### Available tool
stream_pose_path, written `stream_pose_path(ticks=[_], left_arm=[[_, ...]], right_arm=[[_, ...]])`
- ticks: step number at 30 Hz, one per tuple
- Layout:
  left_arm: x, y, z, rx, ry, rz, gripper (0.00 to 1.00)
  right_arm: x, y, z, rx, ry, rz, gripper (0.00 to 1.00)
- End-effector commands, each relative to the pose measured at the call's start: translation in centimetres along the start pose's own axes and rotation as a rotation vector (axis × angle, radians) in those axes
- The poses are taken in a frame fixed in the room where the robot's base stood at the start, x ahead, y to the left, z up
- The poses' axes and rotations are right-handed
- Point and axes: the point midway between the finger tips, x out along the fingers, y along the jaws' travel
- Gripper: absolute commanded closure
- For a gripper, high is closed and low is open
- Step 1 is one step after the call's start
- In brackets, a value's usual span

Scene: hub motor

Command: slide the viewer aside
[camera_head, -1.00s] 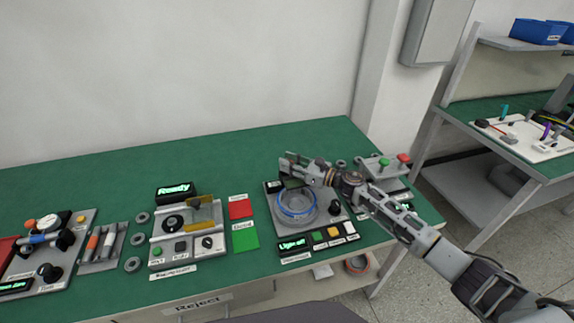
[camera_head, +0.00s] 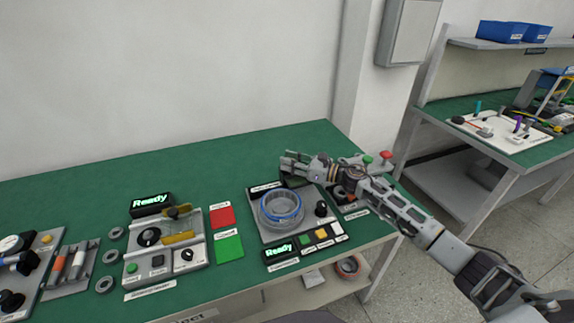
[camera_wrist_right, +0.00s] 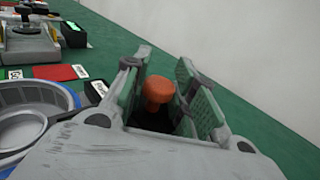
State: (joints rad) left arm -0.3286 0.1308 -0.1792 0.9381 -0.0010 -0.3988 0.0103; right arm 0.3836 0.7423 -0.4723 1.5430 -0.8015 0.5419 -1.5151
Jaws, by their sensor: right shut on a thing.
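The viewer shows in the right wrist view as an upright orange knob (camera_wrist_right: 157,90) on a dark body. In the head view it is mostly hidden under my right gripper (camera_head: 287,162), at the back of the right-hand station. The gripper's two fingers (camera_wrist_right: 172,98) stand on either side of the knob and are shut on it. The grey round holder with a blue ring (camera_head: 281,210) is in front of the gripper; it also shows at the left of the wrist view (camera_wrist_right: 35,110). My left gripper is not in view.
The station's display (camera_head: 279,250) reads "Ready", beside several coloured buttons. A red card (camera_head: 222,216) and a green card (camera_head: 230,247) lie to the left. A button box (camera_head: 376,168) stands behind my right wrist. The green table (camera_head: 215,165) is clear at the back.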

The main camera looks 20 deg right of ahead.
Motion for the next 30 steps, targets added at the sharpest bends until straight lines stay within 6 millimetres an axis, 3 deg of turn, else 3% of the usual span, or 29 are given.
stream_pose_path(ticks=[6,7,12,30], left_arm=[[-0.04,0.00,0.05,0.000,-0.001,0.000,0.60],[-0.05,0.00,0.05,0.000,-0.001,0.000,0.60],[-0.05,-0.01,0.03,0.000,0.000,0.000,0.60],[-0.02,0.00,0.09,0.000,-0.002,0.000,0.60]], right_arm=[[-0.02,-0.02,0.03,-0.001,0.001,0.000,1.00],[-0.02,-0.02,0.03,-0.001,0.001,0.000,0.72],[-0.01,-0.01,0.03,-0.001,0.001,0.000,0.53],[-0.93,0.03,-0.08,0.000,0.002,0.000,0.53]])
